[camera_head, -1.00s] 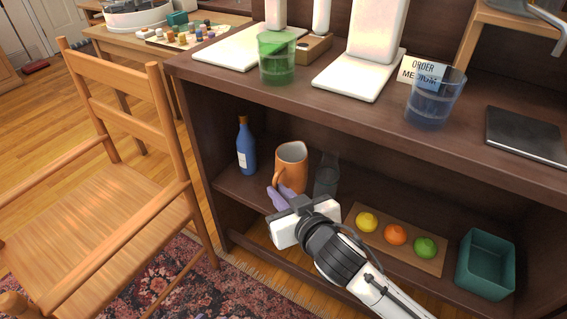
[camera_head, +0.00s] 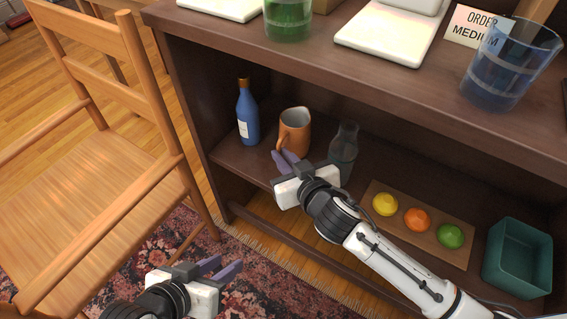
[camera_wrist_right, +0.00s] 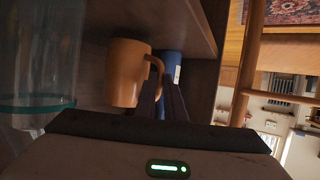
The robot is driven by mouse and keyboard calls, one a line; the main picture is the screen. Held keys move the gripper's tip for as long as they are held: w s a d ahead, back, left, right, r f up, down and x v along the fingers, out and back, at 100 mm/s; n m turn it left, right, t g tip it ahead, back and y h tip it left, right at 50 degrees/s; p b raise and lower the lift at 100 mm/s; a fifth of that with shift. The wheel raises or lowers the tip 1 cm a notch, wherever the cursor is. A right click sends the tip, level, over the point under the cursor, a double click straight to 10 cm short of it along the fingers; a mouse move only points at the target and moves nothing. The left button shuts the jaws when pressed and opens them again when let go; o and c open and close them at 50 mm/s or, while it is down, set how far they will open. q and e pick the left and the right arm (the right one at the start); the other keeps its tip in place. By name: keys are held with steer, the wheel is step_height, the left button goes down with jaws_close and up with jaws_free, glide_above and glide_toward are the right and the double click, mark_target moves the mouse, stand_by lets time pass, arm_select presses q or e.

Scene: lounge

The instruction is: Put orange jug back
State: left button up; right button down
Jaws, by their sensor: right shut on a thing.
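The orange jug (camera_head: 294,128) is in the lower shelf compartment, between the blue bottle (camera_head: 247,115) and a clear glass bottle (camera_head: 343,150). It looks upright; I cannot tell whether its base touches the shelf. My right gripper (camera_head: 286,160) is in front of the jug, shut on its handle. In the right wrist view the jug (camera_wrist_right: 124,73) shows with its handle at the purple fingers (camera_wrist_right: 163,98). My left gripper (camera_head: 222,268) is low at the front, over the rug, its two fingers apart and nothing between them.
A wooden board (camera_head: 450,246) with yellow, orange and green fruit and a teal bin (camera_head: 518,258) lie right on the lower shelf (camera_head: 232,160). The upper shelf top (camera_head: 300,62) overhangs the jug. A wooden chair (camera_head: 100,190) stands left.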

arm_select(q)
steer(key=shift+d+f, duration=0.15)
steer(key=shift+d, duration=0.05)
arm_select(e)
steer(key=shift+w+f, duration=0.1)
steer(key=shift+f, duration=0.4)
steer(key=shift+f, duration=0.2)
steer(key=c, duration=1.8)
jaws_free()
steer(key=shift+f, duration=0.1)
steer(key=shift+c, duration=0.2)
arm_select(q)
steer(key=shift+w, duration=0.1)
